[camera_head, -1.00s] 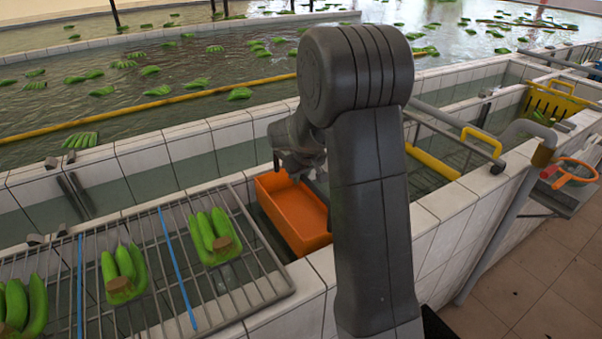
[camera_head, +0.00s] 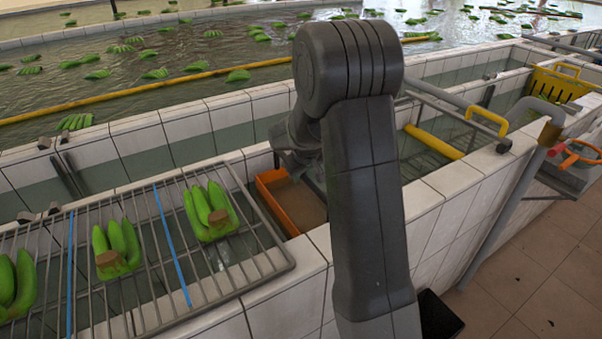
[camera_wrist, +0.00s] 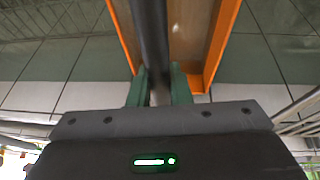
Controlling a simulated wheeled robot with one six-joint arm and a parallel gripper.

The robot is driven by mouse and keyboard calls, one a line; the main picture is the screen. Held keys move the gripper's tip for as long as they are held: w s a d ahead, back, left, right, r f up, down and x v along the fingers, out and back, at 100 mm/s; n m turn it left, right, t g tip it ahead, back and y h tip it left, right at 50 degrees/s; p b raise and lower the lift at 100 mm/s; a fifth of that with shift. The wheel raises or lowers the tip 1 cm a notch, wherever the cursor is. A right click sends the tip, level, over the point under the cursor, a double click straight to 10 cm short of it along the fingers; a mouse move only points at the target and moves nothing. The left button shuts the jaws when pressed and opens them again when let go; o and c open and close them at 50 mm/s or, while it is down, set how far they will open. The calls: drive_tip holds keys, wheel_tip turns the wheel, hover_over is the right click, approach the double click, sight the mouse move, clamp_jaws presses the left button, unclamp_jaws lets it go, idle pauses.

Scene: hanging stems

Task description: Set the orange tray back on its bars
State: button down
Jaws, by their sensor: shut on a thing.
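The orange tray (camera_head: 276,205) sits low in the tiled channel, just right of the wire rack, partly hidden by my arm. Its inside looks brownish. My gripper (camera_head: 278,160) is at the tray's far end, mostly hidden behind my arm. In the wrist view, the green fingers of my gripper (camera_wrist: 159,85) are shut at the near end of the tray (camera_wrist: 222,40). A dark round bar (camera_wrist: 150,35) runs between the fingers and across the tray; I cannot tell whether it belongs to the tray. Supporting bars under the tray are hidden.
A wire rack (camera_head: 262,270) with several green banana bunches lies left of the tray. White tiled walls (camera_head: 465,180) edge the channel. A grey pipe frame with a yellow handle (camera_head: 487,122) and a yellow crate (camera_head: 560,84) stand to the right.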

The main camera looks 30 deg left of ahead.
drive_tip(key=shift+f+b, duration=0.4)
drive_tip(key=shift+f, duration=0.2)
idle(0.5)
drive_tip(key=c, duration=1.3)
unclamp_jaws()
drive_tip(key=shift+o, duration=0.2)
drive_tip(key=shift+r, duration=0.1)
drive_tip(key=v, duration=1.3)
drive_tip(key=shift+d+r+b, duration=0.15)
drive_tip(key=shift+r+b, duration=0.15)
drive_tip(key=shift+b, duration=0.1)
drive_tip(key=shift+s+f, duration=0.1)
drive_tip(key=shift+s, duration=0.05)
drive_tip(key=p+x, duration=0.1)
drive_tip(key=x, duration=1.2)
drive_tip(key=shift+f, duration=0.3)
drive_tip(key=shift+r, duration=0.1)
